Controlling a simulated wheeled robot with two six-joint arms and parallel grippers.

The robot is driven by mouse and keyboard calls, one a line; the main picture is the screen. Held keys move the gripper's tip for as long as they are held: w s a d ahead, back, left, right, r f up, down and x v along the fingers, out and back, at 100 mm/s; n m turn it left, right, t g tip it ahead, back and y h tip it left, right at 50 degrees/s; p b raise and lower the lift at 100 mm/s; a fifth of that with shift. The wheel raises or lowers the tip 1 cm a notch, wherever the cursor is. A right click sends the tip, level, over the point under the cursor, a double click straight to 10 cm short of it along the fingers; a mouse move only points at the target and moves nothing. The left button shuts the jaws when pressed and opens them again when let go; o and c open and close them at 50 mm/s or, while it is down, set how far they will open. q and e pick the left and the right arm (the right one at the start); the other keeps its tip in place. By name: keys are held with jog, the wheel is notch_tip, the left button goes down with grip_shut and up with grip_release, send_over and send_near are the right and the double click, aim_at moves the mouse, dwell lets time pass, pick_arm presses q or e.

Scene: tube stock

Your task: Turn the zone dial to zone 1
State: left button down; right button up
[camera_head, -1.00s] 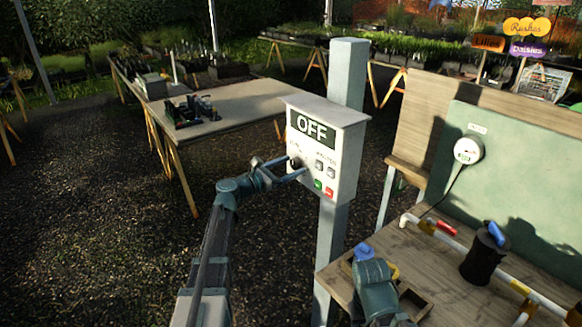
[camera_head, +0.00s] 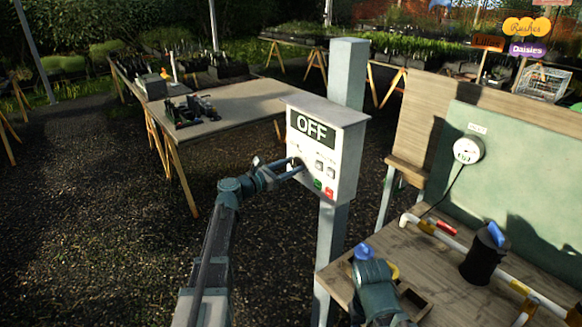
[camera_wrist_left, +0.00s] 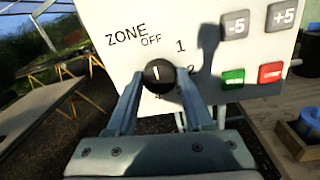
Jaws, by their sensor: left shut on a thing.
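The zone dial (camera_wrist_left: 159,75) is a round black knob with a white mark on the white control box (camera_head: 345,150). In the left wrist view its mark points up, near the OFF label; the 1 is printed to the upper right of the dial. The display (camera_head: 311,127) on the box reads OFF. My left gripper (camera_wrist_left: 158,84) is shut on the dial, one finger on each side; it also shows in the head view (camera_head: 295,168), where the dial is mostly hidden. My right arm shows low in the head view, but its fingers do not.
The box also bears grey -5 (camera_wrist_left: 235,25) and +5 (camera_wrist_left: 282,17) buttons, a green button (camera_wrist_left: 233,79) and a red button (camera_wrist_left: 271,73). The box is on a grey post (camera_head: 346,75). A wooden bench (camera_head: 440,270) with pipes stands at right, a table (camera_head: 240,105) behind at left.

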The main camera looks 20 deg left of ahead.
pick_arm(q)
jog(key=shift+m, duration=0.3)
jog(key=m, duration=0.4)
jog(key=shift+f+m+b, duration=0.1)
jog(key=shift+m+b, duration=0.2)
jog(key=shift+m, duration=2.3)
jog(key=shift+c, duration=1.4)
grip_release()
jog(key=shift+s, duration=0.1)
jog(key=b+v, duration=0.1)
jog(key=v, duration=1.2)
jog(key=shift+s+a+f, duration=0.2)
jog(key=shift+a, duration=0.1)
